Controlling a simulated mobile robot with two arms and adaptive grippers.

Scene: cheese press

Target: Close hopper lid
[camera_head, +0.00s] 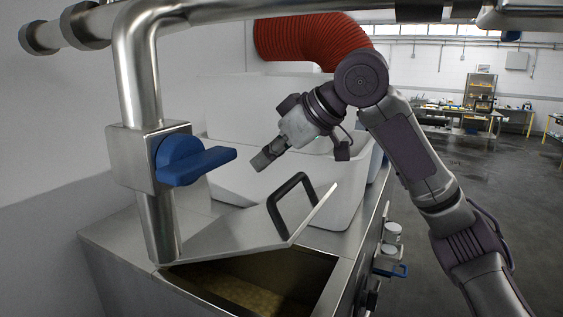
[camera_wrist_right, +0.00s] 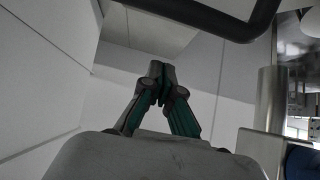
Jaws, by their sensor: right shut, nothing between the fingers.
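The hopper lid (camera_head: 238,232) is a flat metal plate, raised and tilted over the hopper opening. A black loop handle (camera_head: 290,200) stands on it near its right end. The hopper (camera_head: 262,297) is open at the front, with yellowish grainy contents inside. My right gripper (camera_head: 262,160) is shut and empty, above and behind the lid, apart from the handle. In the right wrist view the closed fingertips (camera_wrist_right: 161,72) meet, and the dark handle bar (camera_wrist_right: 215,22) crosses the top. My left gripper is not in view.
A steel pipe (camera_head: 140,75) with a blue valve lever (camera_head: 195,163) rises left of the lid. White bins (camera_head: 235,140) and a red ribbed hose (camera_head: 312,40) are behind. Small fittings (camera_head: 392,245) line the machine's right side. Open floor (camera_head: 500,200) lies to the right.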

